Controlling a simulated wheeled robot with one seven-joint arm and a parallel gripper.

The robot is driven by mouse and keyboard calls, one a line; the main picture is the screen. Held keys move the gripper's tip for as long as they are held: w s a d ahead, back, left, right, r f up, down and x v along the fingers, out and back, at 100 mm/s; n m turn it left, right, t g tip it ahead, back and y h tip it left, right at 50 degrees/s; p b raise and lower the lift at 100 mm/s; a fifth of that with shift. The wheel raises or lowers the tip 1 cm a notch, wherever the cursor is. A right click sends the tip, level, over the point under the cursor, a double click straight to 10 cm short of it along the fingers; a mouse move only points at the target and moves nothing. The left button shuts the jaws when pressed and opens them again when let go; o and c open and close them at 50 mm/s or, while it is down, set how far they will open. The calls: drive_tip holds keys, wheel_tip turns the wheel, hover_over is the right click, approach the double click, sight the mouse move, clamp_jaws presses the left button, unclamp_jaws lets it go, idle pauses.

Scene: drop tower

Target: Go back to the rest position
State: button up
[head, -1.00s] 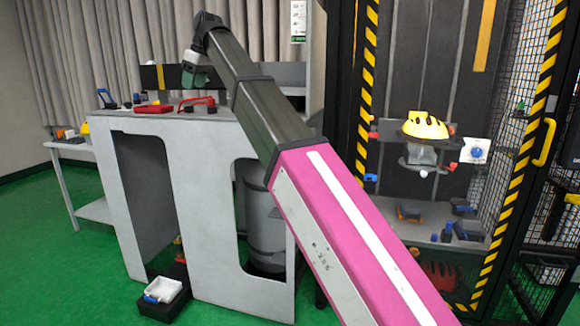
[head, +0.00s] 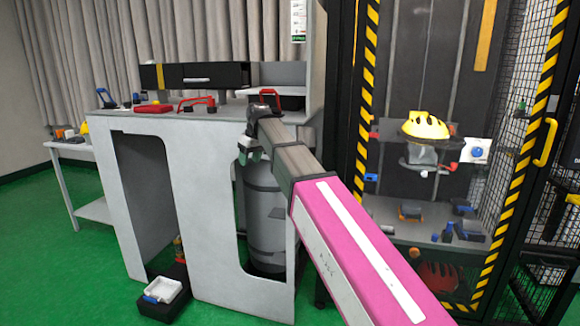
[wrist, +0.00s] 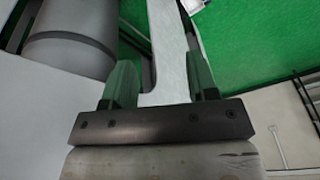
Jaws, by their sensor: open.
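My gripper (head: 248,150) is in front of the right part of the grey workbench (head: 215,215) in the head view, just below its top edge and pointing down. In the wrist view my gripper (wrist: 162,85) shows two green fingers spread apart with nothing between them. The bench's pale panel and the green floor (wrist: 250,45) lie beyond the fingers.
A grey cylinder (head: 262,215) stands inside the bench opening close to my gripper. Red tools (head: 155,108) lie on the bench top. The drop tower with a yellow helmet (head: 425,125) stands at right behind striped posts. A white tray (head: 163,290) sits low at left.

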drive_tip(key=s+d+f+m+h, duration=0.1)
drive_tip(key=s+d+f+m, duration=0.2)
drive_tip(key=d+f, duration=1.05)
drive_tip(key=s+d+f+m, duration=0.2)
drive_tip(key=s+d+f, duration=0.4)
drive_tip(key=f, duration=0.3)
drive_tip(key=s+d+f+m+g+h, duration=0.1)
drive_tip(key=s+d+f+m, duration=0.1)
drive_tip(key=s+d+f, duration=0.4)
drive_tip(key=s+d+f+m, duration=0.2)
drive_tip(key=s+d+f, duration=0.4)
drive_tip(key=f, duration=0.5)
drive_tip(key=shift+d+f+h, duration=0.35)
drive_tip(key=shift+d+h, duration=0.05)
drive_tip(key=shift+d, duration=0.75)
